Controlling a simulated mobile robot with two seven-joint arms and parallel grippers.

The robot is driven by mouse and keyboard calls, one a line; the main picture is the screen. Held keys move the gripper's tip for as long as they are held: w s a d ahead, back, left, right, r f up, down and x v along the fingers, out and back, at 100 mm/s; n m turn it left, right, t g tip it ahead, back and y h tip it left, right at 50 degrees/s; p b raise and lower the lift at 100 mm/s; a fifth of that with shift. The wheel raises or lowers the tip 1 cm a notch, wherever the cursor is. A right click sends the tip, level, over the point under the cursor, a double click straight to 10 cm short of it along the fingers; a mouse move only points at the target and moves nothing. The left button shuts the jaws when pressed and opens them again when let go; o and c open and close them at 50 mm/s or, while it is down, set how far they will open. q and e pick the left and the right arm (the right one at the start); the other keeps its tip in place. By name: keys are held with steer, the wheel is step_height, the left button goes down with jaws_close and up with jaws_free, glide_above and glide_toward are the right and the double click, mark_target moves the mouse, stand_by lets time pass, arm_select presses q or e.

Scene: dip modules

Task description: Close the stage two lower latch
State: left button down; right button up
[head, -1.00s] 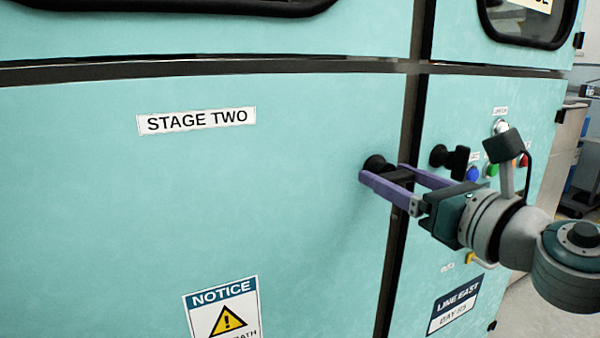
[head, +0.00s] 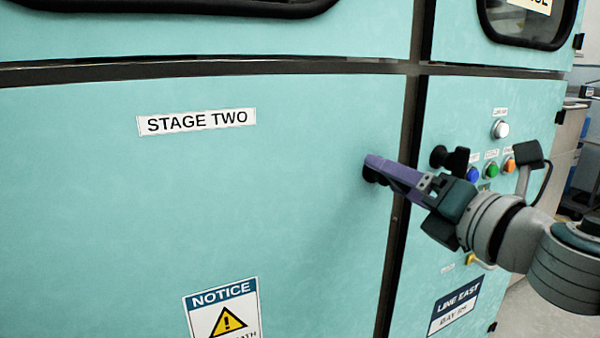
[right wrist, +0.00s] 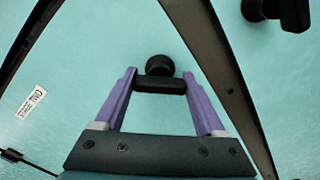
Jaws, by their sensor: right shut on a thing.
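The stage two lower latch is a black knob with a bar handle on the teal panel marked STAGE TWO (head: 197,121). In the head view its round base (head: 371,174) shows at the panel's right edge, mostly hidden behind my gripper. In the right wrist view the latch bar (right wrist: 160,85) lies crosswise between the purple fingers, in front of its round knob. My right gripper (head: 374,163) is shut on the latch handle; it also shows in the right wrist view (right wrist: 160,80). My left gripper is not in view.
A second black latch (head: 450,159) is on the panel to the right, close to my right gripper. Blue (head: 473,174), green (head: 491,170) and orange (head: 509,165) buttons sit beyond it. A dark vertical seam (head: 402,210) parts the panels. A notice sign (head: 224,310) is lower left.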

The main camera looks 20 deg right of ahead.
steer(key=m+p, duration=0.1)
steer(key=m, duration=0.4)
steer(key=shift+r+m, duration=0.1)
steer(key=shift+m, duration=0.2)
steer(key=shift+m+p, duration=0.7)
steer(key=shift+m, duration=1.3)
steer(key=o, duration=1.3)
steer(key=s, duration=1)
steer(key=shift+d+p, duration=0.4)
